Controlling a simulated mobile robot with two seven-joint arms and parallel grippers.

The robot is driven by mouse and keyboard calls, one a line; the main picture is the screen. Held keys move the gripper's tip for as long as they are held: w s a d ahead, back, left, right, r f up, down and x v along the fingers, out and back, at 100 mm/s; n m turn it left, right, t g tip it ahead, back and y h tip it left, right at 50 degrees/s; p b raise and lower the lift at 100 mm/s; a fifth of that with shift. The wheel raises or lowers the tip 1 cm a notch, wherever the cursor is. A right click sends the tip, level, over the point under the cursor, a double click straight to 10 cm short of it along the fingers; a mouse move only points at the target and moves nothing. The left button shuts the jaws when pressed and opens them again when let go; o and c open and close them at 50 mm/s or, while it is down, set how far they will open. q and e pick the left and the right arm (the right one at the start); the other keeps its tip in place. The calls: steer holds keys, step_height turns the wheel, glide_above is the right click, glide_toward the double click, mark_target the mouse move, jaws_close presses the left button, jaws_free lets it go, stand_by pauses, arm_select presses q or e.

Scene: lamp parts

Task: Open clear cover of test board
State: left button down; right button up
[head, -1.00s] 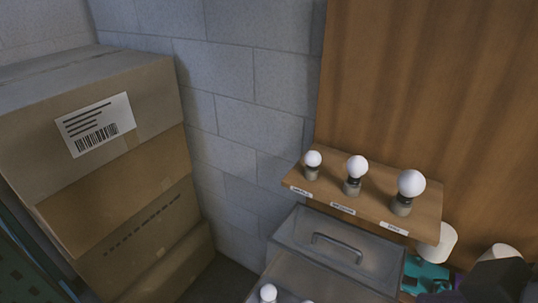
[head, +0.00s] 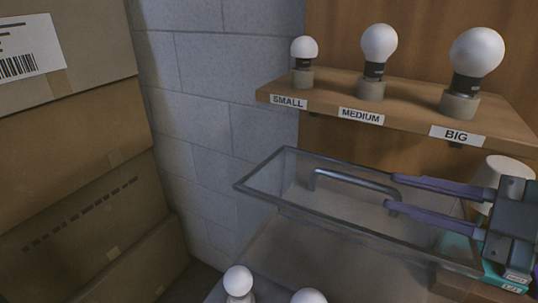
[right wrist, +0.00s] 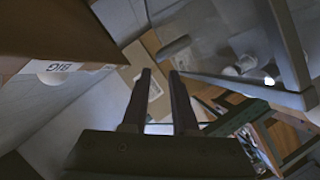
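The clear cover (head: 290,190) of the test board has a dark frame and a grey bar handle (head: 345,177). In the head view it is right of centre, under a wooden shelf. My right gripper (head: 390,192) reaches in from the right, its two purple fingers apart. Its tips are at the handle's right end; I cannot tell whether they touch it. In the right wrist view the open fingers (right wrist: 160,74) point toward a short grey bar (right wrist: 174,47), likely the handle, and a frame edge (right wrist: 235,84) runs at right. My left gripper is not in view.
Above the cover, the wooden shelf (head: 325,93) holds three bulbs, labelled small, medium and big. Two white bulbs (head: 238,280) show at the bottom edge. Stacked cardboard boxes (head: 70,150) stand at left. A white lampshade (head: 508,168) is behind my right gripper.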

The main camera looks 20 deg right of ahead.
mark_target(352, 180)
steer(key=shift+b+x, duration=0.45)
steer(key=shift+x, duration=4.35)
steer(key=shift+c, duration=0.3)
steer(key=shift+r, duration=0.1)
jaws_close()
steer(key=shift+a, duration=0.1)
